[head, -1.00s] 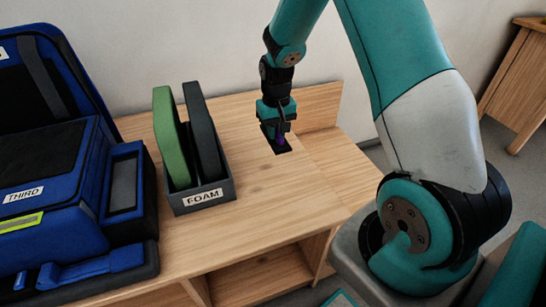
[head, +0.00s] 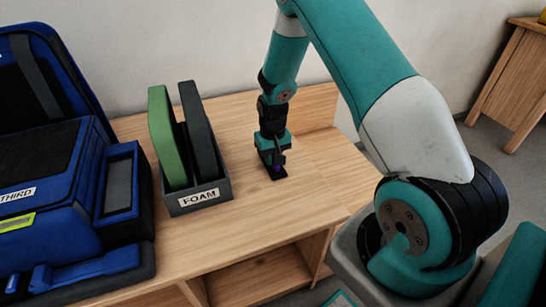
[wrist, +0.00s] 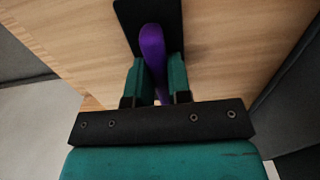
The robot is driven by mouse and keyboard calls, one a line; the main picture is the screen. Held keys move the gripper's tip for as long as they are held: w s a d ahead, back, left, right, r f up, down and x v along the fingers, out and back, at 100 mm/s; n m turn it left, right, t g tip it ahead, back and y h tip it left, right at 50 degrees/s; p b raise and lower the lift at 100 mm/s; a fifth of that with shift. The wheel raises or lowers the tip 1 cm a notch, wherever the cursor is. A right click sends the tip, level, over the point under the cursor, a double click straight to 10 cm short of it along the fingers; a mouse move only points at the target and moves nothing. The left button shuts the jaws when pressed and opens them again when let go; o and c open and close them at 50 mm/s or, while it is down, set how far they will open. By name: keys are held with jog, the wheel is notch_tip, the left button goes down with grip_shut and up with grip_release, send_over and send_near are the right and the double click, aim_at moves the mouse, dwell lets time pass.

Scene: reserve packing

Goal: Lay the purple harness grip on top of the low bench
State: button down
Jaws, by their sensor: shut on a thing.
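The purple harness grip (wrist: 153,45) is between the two teal fingers of my gripper (wrist: 157,80) in the wrist view, which are shut on it. A flat black piece (wrist: 135,15) lies against or under the grip there. In the head view my gripper (head: 274,165) points down at the right part of the wooden bench top (head: 260,205), with a little purple and the black piece (head: 279,175) showing at its tip. I cannot tell whether the black piece touches the wood. The low bench is not clearly identifiable apart from this wooden surface.
A dark box labelled FOAM (head: 198,197) with green and black slabs stands left of my gripper. A blue case labelled THIRD (head: 60,200) fills the far left. Another wooden piece of furniture (head: 512,85) stands at the back right. Wood is clear in front of my gripper.

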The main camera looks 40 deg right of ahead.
jog(key=c, duration=1.1)
grip_release()
jog(key=shift+f, duration=0.1)
jog(key=shift+o, duration=0.2)
notch_tip(320, 180, up, 12)
jog(key=p, duration=0.1)
jog(key=s+a+r+n, duration=0.2)
jog(key=a+r, duration=0.5)
jog(key=s+a+r+n+y, duration=0.1)
jog(key=s+a+r+n, duration=0.1)
jog(key=s+a+r, duration=0.2)
jog(key=s+a+r+n+y, duration=0.1)
jog(key=s+a+r+n, duration=0.2)
jog(key=s+a, duration=0.4)
jog(key=s+a+r+n+y, duration=0.2)
jog(key=s+a+r, duration=0.3)
jog(key=s, duration=0.7)
jog(key=shift+a+r+n, duration=0.2)
jog(key=shift+r+n, duration=0.1)
jog(key=shift+n, duration=0.3)
jog(key=shift+r, duration=0.15)
